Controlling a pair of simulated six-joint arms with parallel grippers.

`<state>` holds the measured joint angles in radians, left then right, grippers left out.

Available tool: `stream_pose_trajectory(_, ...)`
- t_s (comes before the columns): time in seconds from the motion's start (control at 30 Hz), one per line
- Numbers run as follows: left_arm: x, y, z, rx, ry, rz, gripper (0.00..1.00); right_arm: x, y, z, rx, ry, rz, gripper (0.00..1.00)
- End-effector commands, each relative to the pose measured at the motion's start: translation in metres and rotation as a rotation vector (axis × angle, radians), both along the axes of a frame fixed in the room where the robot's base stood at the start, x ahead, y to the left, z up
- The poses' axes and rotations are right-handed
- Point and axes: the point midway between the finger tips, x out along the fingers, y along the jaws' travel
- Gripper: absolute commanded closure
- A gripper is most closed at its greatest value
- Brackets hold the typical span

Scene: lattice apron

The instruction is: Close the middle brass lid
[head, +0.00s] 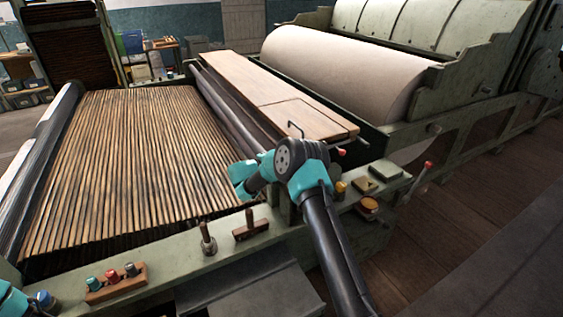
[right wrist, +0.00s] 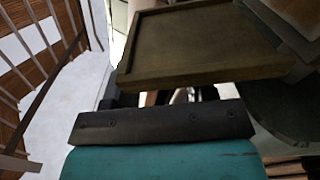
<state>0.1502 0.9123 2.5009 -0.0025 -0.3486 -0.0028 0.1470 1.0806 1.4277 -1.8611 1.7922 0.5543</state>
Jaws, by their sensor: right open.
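Two small flat brass-coloured lids lie near the right end of the green front rail in the head view: a farther one (head: 385,172) and a nearer one (head: 365,185). A square brass panel with a raised rim (right wrist: 200,45) fills the upper middle of the right wrist view, just beyond my dark fingertip pad. I cannot tell whether it is the middle lid. My right gripper (head: 240,181) is open above the front rail, left of those lids; its wrist hides part of the rail. My left gripper (head: 10,299) shows only partly at the lower left corner.
A wooden slat lattice (head: 140,160) fills the left. Brown levers (head: 250,226) and a coloured-knob block (head: 115,282) stand along the rail.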

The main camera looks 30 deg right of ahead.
Motion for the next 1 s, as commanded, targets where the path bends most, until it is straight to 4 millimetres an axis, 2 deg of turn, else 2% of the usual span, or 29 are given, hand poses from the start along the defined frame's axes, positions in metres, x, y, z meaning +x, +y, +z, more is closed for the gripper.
stream_pose_trajectory(0.07, 0.0000, 0.0000, 0.0000, 0.000, 0.000, 0.000, 0.47, 0.0000, 0.0001, 0.0000, 0.000, 0.000, 0.000, 0.49)
stream_pose_trajectory(0.6, 0.0000, 0.0000, 0.0000, 0.000, 0.000, 0.000, 0.47, -0.0001, 0.0004, -0.0002, 0.000, 0.000, 0.000, 0.99)
stream_pose_trajectory(1.0, 0.0000, 0.0000, 0.0000, 0.000, 0.000, 0.000, 0.47, 0.0028, 0.0063, 0.0004, -0.001, -0.010, 0.008, 1.00)
